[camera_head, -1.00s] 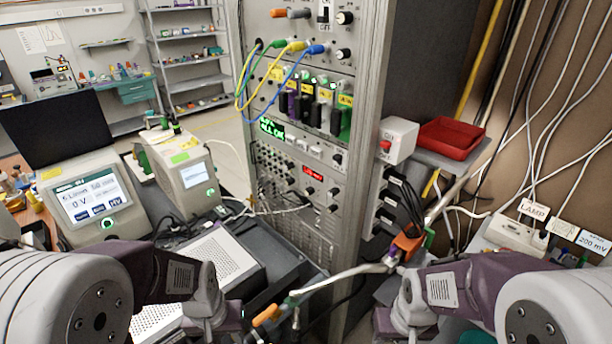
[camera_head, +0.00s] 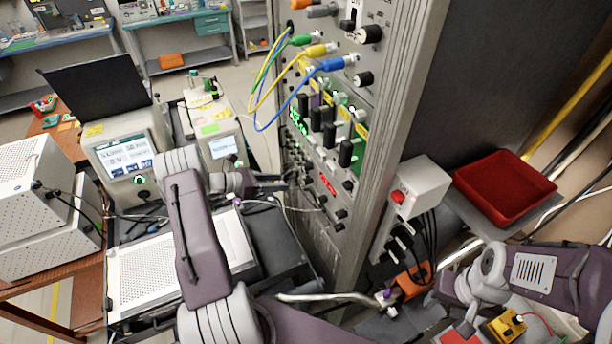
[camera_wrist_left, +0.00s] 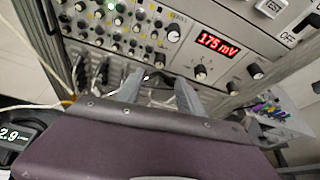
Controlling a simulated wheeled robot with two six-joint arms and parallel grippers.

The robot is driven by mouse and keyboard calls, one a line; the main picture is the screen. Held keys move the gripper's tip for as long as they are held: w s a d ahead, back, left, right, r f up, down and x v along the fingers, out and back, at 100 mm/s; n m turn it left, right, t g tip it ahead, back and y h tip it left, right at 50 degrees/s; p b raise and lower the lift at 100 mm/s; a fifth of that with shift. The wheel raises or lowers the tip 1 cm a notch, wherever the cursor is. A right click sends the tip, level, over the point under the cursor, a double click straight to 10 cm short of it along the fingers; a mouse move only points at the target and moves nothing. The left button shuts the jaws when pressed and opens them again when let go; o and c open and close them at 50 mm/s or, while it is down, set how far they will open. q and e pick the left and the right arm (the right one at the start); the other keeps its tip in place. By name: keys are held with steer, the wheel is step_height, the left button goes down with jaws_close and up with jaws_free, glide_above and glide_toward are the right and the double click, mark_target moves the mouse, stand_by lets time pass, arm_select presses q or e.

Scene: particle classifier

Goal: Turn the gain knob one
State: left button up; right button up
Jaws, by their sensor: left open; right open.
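The rack (camera_head: 345,130) carries panels with many small black knobs. Below a red display, reading 175 mV in the left wrist view (camera_wrist_left: 216,43), there is a knob (camera_wrist_left: 200,72) and another knob (camera_wrist_left: 254,71) to its right. A panel of small knobs (camera_wrist_left: 130,30) lies left of it. The labels are too small to tell which is gain knob one. My left gripper (camera_head: 278,183) is open and empty in front of the lower rack panels; its fingers (camera_wrist_left: 160,92) point at the panel. My right gripper's wrist is at the lower right; its fingers are hard to make out.
Blue, green and yellow cables (camera_head: 262,90) loop from the rack's left. A white box with a red button (camera_head: 425,188) and a red tray (camera_head: 505,188) stand right of the rack. A white perforated instrument (camera_head: 150,270) and a screened unit (camera_head: 125,160) are at left.

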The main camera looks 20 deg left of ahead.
mark_target(308, 181)
arm_select(q)
steer(key=p+x, duration=0.3)
steer(key=x, duration=0.6)
steer(key=shift+s+a+r, duration=0.1)
steer(key=shift+s+a, duration=0.1)
steer(key=shift+s, duration=0.1)
steer(key=shift+c, duration=0.3)
steer(key=shift+w, duration=0.1)
jaws_close()
